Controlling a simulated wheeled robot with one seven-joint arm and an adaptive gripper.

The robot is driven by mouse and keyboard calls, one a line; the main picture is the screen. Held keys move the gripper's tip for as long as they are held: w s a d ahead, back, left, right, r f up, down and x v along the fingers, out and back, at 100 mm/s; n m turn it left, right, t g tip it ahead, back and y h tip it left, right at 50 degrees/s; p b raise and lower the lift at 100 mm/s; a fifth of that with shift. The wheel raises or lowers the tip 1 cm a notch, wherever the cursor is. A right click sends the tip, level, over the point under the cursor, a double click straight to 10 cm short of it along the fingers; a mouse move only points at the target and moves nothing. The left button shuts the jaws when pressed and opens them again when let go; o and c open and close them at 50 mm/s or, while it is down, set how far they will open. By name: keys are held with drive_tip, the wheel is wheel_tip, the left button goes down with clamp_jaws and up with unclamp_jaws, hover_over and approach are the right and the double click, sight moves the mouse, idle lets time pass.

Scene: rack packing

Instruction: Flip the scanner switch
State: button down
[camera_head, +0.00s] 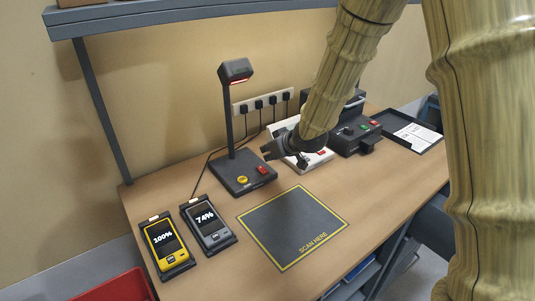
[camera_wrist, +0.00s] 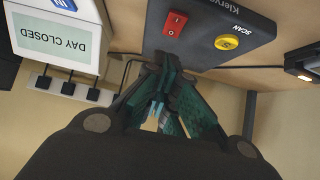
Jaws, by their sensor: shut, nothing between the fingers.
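The scanner (camera_head: 243,172) stands on the bench, a dark base with a post and a head glowing red underneath. Its red rocker switch (camera_head: 262,169) sits on the right of the base, beside a yellow button (camera_head: 243,180). In the wrist view the red switch (camera_wrist: 175,24) shows at the top, left of the yellow SCAN button (camera_wrist: 227,42). My gripper (camera_head: 268,153) is shut and empty, just beyond and to the right of the red switch. In the wrist view my gripper (camera_wrist: 160,75) points toward the base edge. I cannot tell whether it touches the base.
A SCAN HERE mat (camera_head: 293,228) lies in front. Two handhelds, yellow (camera_head: 163,240) and grey (camera_head: 209,226), sit left. A power strip (camera_head: 262,101) is on the wall.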

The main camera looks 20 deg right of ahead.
drive_tip(key=v, duration=0.8)
drive_tip(key=shift+s+d+b, duration=0.15)
drive_tip(key=shift+s+b, duration=0.25)
drive_tip(key=shift+s, duration=0.05)
